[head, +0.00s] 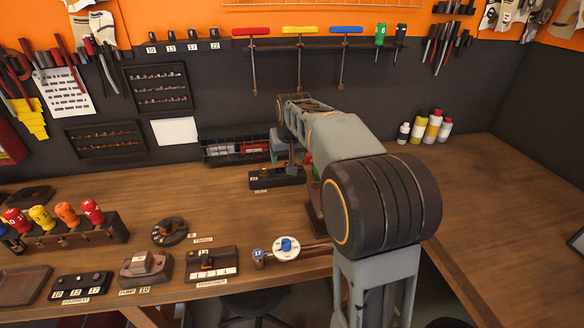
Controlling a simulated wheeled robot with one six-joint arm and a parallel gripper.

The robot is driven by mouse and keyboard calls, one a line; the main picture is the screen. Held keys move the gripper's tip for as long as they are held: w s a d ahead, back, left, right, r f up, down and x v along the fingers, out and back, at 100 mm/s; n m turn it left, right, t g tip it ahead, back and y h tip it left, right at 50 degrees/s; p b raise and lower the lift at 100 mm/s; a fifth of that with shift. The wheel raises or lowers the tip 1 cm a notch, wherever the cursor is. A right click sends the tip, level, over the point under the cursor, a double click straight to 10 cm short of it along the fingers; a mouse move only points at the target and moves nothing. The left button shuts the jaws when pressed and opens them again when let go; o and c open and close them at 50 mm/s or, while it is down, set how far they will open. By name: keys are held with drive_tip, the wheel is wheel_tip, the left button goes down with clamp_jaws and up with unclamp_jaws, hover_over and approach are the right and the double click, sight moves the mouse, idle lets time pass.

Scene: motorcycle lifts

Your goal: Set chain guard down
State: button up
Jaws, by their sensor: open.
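I cannot pick out a chain guard for certain in the head view. My gripper (290,164) is at the far end of my arm, pointing down at the back of the bench. It is small and partly covered by my own arm link, and its jaws are open. Just below it is a low black block (276,181) with a label on its front and a small brass-coloured part on top. I cannot tell whether the gripper touches this block. The bench surface right behind my arm is hidden.
A wire basket (234,150) stands against the back wall. Several bottles (433,128) stand at the back right. The wooden bench (480,190) is clear on the right.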

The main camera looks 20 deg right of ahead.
drive_tip(key=w+d+f, duration=0.3)
drive_tip(key=w+d, duration=0.2)
drive_tip(key=w, duration=0.3)
drive_tip(key=p, duration=0.2)
approach(283, 173)
drive_tip(key=d, duration=0.3)
drive_tip(key=shift+m, duration=0.3)
drive_tip(key=shift+w+p+x, duration=0.2)
drive_tip(key=shift+p+x, duration=0.4)
drive_tip(key=shift+x, duration=1.05)
drive_tip(key=shift+w+p+x, duration=0.2)
drive_tip(key=shift+p+x, duration=0.4)
drive_tip(key=shift+x, duration=1.05)
drive_tip(key=shift+r, duration=0.15)
drive_tip(key=shift+c, duration=0.2)
drive_tip(key=c, duration=1.1)
